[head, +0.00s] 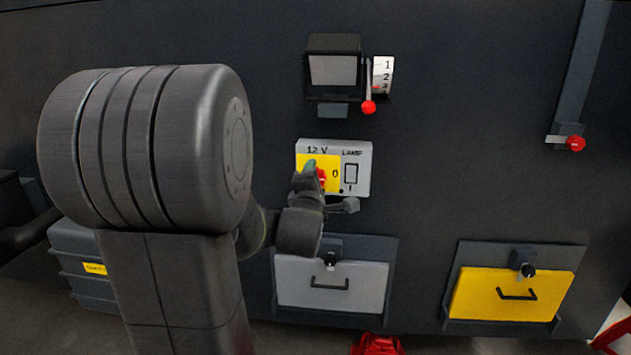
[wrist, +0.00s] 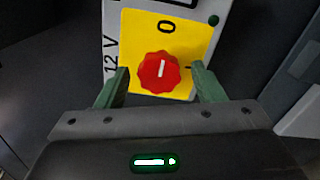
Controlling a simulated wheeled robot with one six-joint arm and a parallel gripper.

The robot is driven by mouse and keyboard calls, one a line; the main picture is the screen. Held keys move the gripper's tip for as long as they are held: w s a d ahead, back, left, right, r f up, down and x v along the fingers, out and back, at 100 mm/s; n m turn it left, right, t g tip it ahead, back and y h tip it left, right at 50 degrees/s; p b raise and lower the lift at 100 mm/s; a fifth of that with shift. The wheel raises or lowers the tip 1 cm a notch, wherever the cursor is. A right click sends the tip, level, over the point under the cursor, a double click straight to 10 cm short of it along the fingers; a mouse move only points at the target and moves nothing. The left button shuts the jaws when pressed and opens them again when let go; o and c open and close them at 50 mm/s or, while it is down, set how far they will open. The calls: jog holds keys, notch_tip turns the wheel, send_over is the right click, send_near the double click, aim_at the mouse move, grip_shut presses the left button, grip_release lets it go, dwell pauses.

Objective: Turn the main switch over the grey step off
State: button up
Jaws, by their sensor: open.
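The main switch is a red knob (head: 322,178) on a yellow plate (head: 303,172), part of a light grey box marked "12 V" and "LAMP" above the grey step (head: 355,293). In the wrist view the red knob (wrist: 146,76) shows face-on, and its short white line points up toward the "0". My gripper (wrist: 161,88) is open, with one green finger on each side of the knob. Whether the fingers touch it I cannot tell. In the head view my gripper (head: 312,170) partly covers the plate and knob.
A lamp rocker (head: 351,173) sits right of the knob on the same box. Above is a red-tipped lever (head: 368,106) beside a 1-2-3 scale. A yellow step (head: 515,298) is at the lower right, and another red-ended lever (head: 575,143) at the upper right.

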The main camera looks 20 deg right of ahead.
jog(key=v, duration=1.3)
jog(key=shift+s+a, duration=0.2)
jog(key=shift+w+d, duration=0.1)
jog(key=shift+w, duration=0.05)
jog(key=x, duration=1.3)
jog(key=shift+w+d, duration=0.2)
jog(key=shift+r+m+p, duration=0.15)
jog(key=shift+m+p, duration=6.6)
jog(key=shift+m, duration=1.75)
jog(key=shift+s, duration=0.1)
